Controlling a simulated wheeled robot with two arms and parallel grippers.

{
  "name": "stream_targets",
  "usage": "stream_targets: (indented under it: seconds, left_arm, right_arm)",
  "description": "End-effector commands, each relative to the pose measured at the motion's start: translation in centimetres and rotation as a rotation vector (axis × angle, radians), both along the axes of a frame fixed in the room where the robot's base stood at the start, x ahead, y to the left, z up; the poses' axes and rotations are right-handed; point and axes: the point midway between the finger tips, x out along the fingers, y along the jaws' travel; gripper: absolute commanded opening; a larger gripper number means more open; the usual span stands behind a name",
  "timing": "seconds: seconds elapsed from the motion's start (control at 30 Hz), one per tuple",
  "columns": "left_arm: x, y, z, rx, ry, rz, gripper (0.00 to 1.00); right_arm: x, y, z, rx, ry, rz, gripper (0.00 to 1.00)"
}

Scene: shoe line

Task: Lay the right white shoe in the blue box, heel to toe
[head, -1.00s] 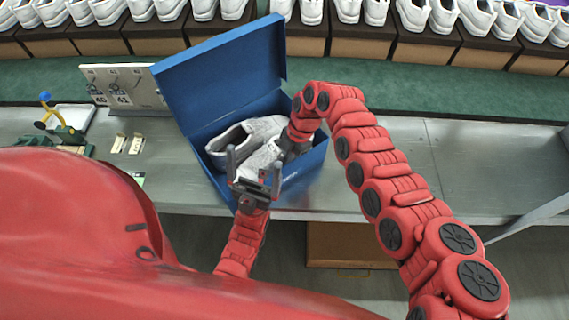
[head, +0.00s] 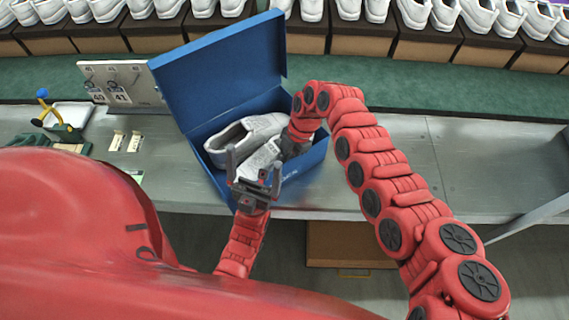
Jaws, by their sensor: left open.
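The blue box (head: 318,158) stands on the bench with its lid (head: 222,68) raised at the back. Inside, a white shoe (head: 232,132) lies toward the left and back. A second white shoe (head: 262,158) lies in front of it, partly hidden by my grippers. My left gripper (head: 255,170) is open, fingers pointing up in the picture, over the front left part of the box. My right gripper (head: 287,147) reaches into the box from the right, at the second shoe. Its fingertips are hidden, so its grip cannot be seen.
White shoes (head: 435,12) stand in a row on brown boxes (head: 415,45) along the back. At the left are a board with number cards (head: 120,90) and a green tool with a yellow arm (head: 55,122). The bench right of the box (head: 480,165) is clear beyond my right arm.

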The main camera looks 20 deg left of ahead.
Motion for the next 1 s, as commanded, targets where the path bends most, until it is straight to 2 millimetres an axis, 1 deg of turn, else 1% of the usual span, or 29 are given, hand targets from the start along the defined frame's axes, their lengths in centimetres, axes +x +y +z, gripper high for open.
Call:
stream_targets:
  seconds: [0.47,0.5,0.57,0.6,0.7,1.0]
  left_arm:
    - [0.0,0.0,-0.79,0.0,0.0,0.0,1.0]
    - [0.0,0.0,-0.78,0.0,0.0,0.0,1.0]
    - [-0.01,0.0,-0.72,0.0,0.0,0.0,1.0]
    - [0.0,-0.01,-0.71,0.0,0.0,0.0,1.0]
    - [0.0,-0.01,-0.72,0.0,0.0,0.0,1.0]
    - [0.0,0.0,-0.73,0.0,0.0,0.0,1.0]
  right_arm:
    - [0.01,0.0,-0.72,0.0,0.0,0.0,0.0]
    - [0.01,0.0,-0.71,0.001,0.0,0.0,0.13]
    - [0.0,0.0,-0.65,0.0,0.0,0.0,0.24]
    - [0.0,0.0,-0.65,0.0,0.0,0.0,0.31]
    - [0.0,-0.02,-0.66,-0.001,0.0,0.0,0.46]
    - [-0.01,-0.06,-0.7,-0.002,0.001,0.0,0.46]
